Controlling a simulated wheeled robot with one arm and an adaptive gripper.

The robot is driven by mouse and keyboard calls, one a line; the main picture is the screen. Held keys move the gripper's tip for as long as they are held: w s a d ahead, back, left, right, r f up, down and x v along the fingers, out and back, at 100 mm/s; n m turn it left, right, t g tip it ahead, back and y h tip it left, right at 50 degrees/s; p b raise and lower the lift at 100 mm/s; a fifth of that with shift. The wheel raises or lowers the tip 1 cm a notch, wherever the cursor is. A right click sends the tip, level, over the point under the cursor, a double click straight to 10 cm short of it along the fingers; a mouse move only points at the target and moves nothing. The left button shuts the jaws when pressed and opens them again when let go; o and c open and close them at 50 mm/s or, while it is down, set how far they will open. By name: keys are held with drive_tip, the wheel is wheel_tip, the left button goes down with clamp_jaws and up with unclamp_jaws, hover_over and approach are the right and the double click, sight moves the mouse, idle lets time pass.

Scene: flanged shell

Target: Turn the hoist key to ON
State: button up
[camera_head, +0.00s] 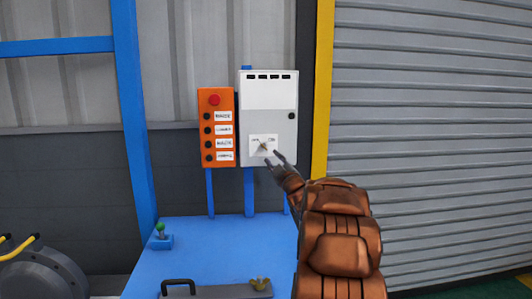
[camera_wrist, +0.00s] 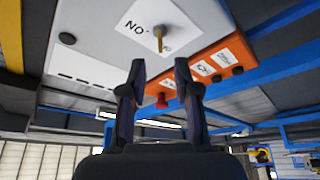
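The hoist key (camera_head: 263,147) sticks out of a white label plate (camera_head: 254,139) low on a grey control box (camera_head: 283,125). In the wrist view the key (camera_wrist: 159,37) is a thin brassy stem with a yellowish tip, in front of a white plate lettered like "ON", seen turned over. My gripper (camera_head: 272,158) is just right of and below the key in the head view. In the wrist view my gripper (camera_wrist: 160,66) is open, its two fingertips apart with nothing between them. The key appears just beyond the fingertips, roughly centred on the gap. I see no contact.
An orange button panel (camera_head: 216,128) with a red button (camera_head: 214,100) stands left of the box. A blue bench (camera_head: 215,240) below bears a small green-topped knob (camera_head: 160,231) and a grey case (camera_head: 215,291). A yellow post (camera_head: 322,90) and a roller shutter (camera_head: 430,120) are to the right.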

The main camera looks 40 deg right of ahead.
sight(266, 149)
drive_tip(key=p+x, duration=0.1)
drive_tip(key=x, duration=0.6)
drive_tip(key=shift+w+p, duration=0.35)
drive_tip(key=shift+d+r, duration=0.1)
drive_tip(key=shift+c, duration=0.2)
clamp_jaws()
